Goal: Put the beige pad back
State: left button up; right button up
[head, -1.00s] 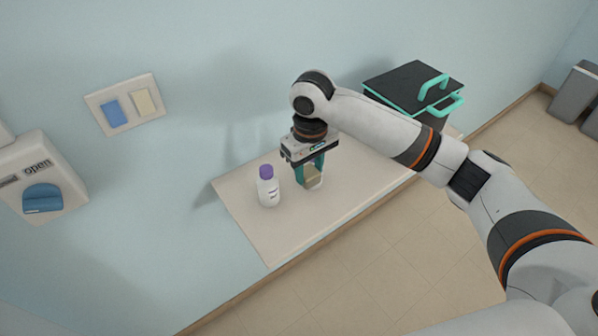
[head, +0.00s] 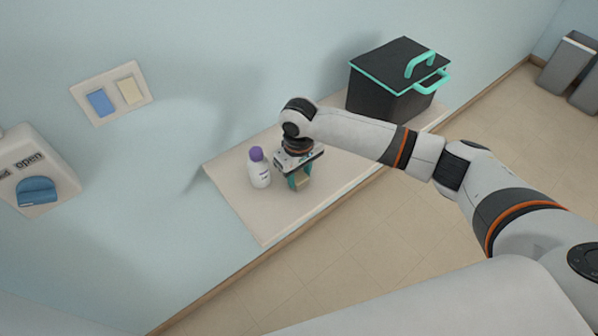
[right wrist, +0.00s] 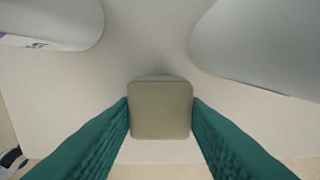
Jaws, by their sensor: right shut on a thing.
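My right gripper (head: 299,182) is shut on a small beige pad (head: 302,183), near the front edge of the pale shelf (head: 270,222). In the right wrist view the beige pad (right wrist: 160,110) sits squarely between the two green fingers (right wrist: 160,125). A grey rim shows just behind the pad; I cannot tell what it belongs to. The head view does not show clearly whether the pad touches the shelf. A pale wall plate (head: 113,92) carries a blue rectangle (head: 99,101) and a beige rectangle (head: 129,90). My left gripper is out of view.
A white bottle (head: 260,172) with a purple cap stands just left of my right gripper. A black box (head: 385,97) with green handles stands at the shelf's far end. A wall dispenser (head: 30,160) marked "open" is at the left. The shelf's near-left end is clear.

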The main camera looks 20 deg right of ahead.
jog(key=shift+f, duration=0.1)
jog(key=o, duration=0.9)
jog(key=shift+o, duration=0.2)
